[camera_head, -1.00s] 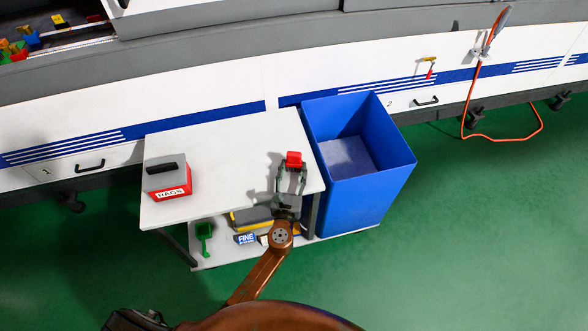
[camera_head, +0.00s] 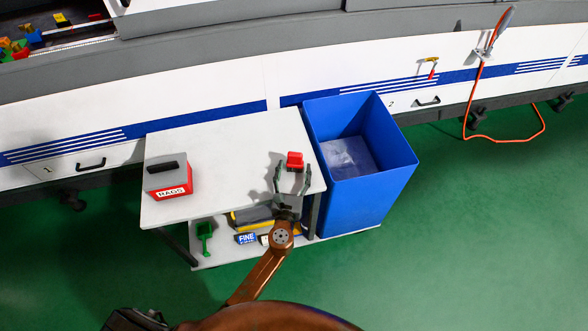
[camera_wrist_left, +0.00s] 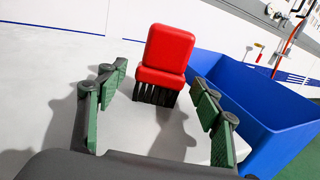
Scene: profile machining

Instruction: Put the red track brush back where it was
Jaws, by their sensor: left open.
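The red track brush (camera_head: 295,160) stands on the white table top (camera_head: 225,150) near its right edge. In the left wrist view the brush (camera_wrist_left: 166,58) shows a red block handle and dark bristles pointing down onto the table. My left gripper (camera_head: 292,180) is open just in front of the brush. In the left wrist view the green-padded fingers of the gripper (camera_wrist_left: 160,95) are spread on both sides, apart from the brush, which is beyond the fingertips. My right gripper is not in view.
A blue bin (camera_head: 395,175) stands right beside the table. A grey and red rags box (camera_head: 168,178) is on the table's left. The lower shelf (camera_head: 215,250) holds a green brush (camera_head: 204,236) and a blue FINE box (camera_head: 246,238). The table's middle is clear.

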